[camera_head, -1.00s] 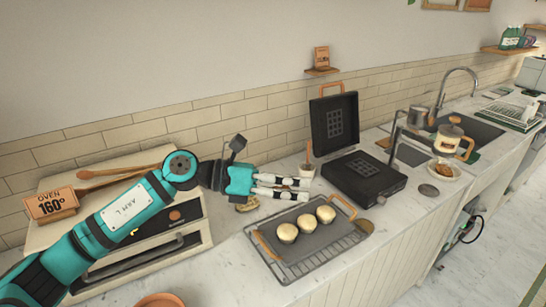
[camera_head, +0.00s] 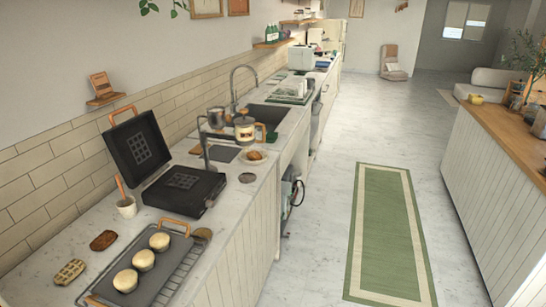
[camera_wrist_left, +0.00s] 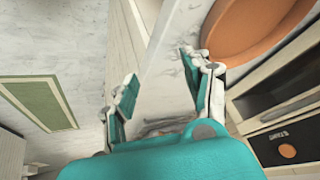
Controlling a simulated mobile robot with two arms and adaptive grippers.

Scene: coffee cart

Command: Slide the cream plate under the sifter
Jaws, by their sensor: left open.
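A small cream plate (camera_head: 246,160) with a browned pastry on it stands on the counter in the head view, near the front edge. A jar-like vessel with a wooden handle (camera_head: 244,131), which may be the sifter, shows just behind and above it. A dark stand with an arm (camera_head: 206,151) is to their left; I cannot tell whether it holds the vessel. My left gripper (camera_wrist_left: 160,76) is open and empty in the wrist view, near a terracotta round dish, and is outside the head view. The right gripper is not in view.
An open black press (camera_head: 186,190) and a rack tray with three buns (camera_head: 182,268) are left of the plate. A dark round disc (camera_head: 247,178) lies in front of it. A sink (camera_head: 268,116) is behind. The terracotta dish (camera_wrist_left: 255,38) is beside the oven (camera_wrist_left: 288,130).

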